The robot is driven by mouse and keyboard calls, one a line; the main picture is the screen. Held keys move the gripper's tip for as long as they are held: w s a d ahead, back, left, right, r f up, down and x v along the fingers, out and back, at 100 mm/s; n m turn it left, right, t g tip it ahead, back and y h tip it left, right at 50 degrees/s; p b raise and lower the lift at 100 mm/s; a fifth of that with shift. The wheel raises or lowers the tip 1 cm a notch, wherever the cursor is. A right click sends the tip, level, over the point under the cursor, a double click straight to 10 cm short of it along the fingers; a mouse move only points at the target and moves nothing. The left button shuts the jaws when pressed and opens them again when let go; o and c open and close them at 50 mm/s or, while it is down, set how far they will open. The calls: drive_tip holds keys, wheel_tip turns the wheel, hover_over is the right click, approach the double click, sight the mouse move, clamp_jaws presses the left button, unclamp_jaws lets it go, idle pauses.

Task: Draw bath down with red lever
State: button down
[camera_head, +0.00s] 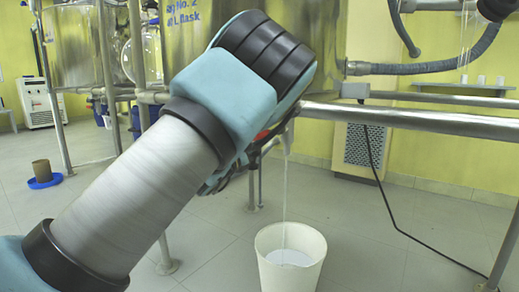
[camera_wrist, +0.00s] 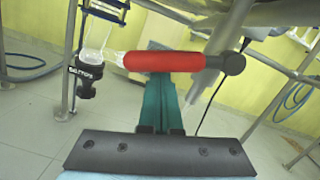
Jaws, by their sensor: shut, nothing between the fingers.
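The red lever (camera_wrist: 163,61) lies crosswise in the wrist view, with a dark round-ended stem on its right and a pale fitting on its left. Only a sliver of red (camera_head: 262,135) shows past my arm in the head view. My gripper (camera_wrist: 160,82) is shut and empty, its teal fingers reaching up to the lever's middle; I cannot tell whether they touch it. The steel bath (camera_head: 190,45) stands behind my arm. A thin pale stream (camera_head: 285,190) falls from below it into a white bucket (camera_head: 290,238) holding whitish liquid.
Steel frame rails (camera_head: 420,121) run across the right, and a grey hose (camera_head: 420,66) hangs above them. A black cable (camera_head: 385,195) trails over the floor. A blue dish (camera_head: 45,182) with a brown pot sits at the left. Tiled floor around the bucket is mostly clear.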

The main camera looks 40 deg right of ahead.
drive_tip(key=shift+w+a+r+m+g+p, duration=0.1)
drive_tip(key=shift+w+r+m+g+p, duration=0.15)
drive_tip(key=shift+r+m, duration=0.35)
drive_tip(key=shift+w+a+r+m+g+p, duration=0.15)
drive_tip(key=shift+w+r+m, duration=0.15)
drive_tip(key=shift+r+m, duration=0.3)
drive_tip(key=shift+d, duration=0.1)
drive_tip(key=s+a+f, duration=0.2)
drive_tip(key=a+f, duration=0.3)
drive_tip(key=a, duration=0.3)
idle(0.3)
